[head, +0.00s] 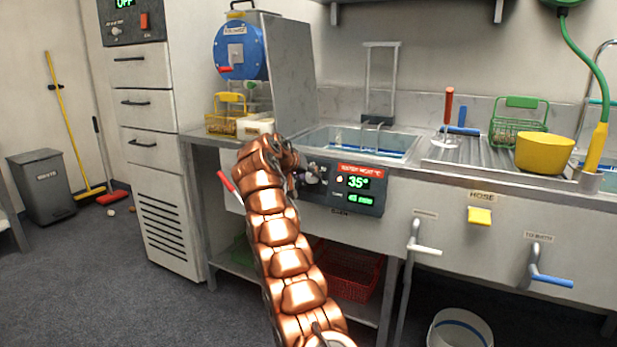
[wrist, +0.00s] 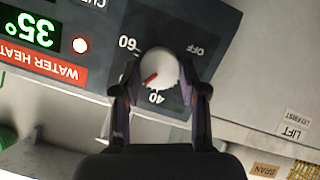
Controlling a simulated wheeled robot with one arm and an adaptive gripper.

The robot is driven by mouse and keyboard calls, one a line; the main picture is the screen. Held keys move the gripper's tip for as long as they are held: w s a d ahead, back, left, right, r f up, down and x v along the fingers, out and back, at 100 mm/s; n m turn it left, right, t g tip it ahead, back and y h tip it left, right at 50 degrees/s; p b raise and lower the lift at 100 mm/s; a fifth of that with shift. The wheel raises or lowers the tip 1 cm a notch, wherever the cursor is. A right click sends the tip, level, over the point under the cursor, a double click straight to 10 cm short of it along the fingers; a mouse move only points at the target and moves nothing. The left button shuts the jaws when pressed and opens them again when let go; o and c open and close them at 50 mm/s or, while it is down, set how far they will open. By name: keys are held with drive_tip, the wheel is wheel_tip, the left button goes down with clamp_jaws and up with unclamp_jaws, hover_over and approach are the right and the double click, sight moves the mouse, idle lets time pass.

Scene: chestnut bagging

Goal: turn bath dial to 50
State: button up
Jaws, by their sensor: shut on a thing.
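The bath dial (wrist: 158,64) is a round white knob with a red pointer, on a dark control panel (wrist: 205,25). The wrist view sees it upside down. The pointer aims to the lower left, between the marks 40 and 60. My gripper (wrist: 159,78) is shut on the dial, one finger on each side of it. The green display (wrist: 33,31) reads 35°. In the head view the panel (head: 340,208) is on the front of the sink bench, and my arm and gripper partly hide its left end.
A lever with a red grip (head: 230,182) is just left of my arm. The sink basin (head: 350,142) is above the panel. A red basket (head: 350,272) lies on the shelf below.

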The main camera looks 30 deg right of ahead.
drive_tip(key=shift+s+m+t+y+b, duration=0.1)
drive_tip(key=shift+m+t+y+b, duration=0.35)
drive_tip(key=shift+m, duration=0.75)
drive_tip(key=o, duration=1.1)
drive_tip(key=shift+o, duration=0.2)
drive_tip(key=v, duration=1.2)
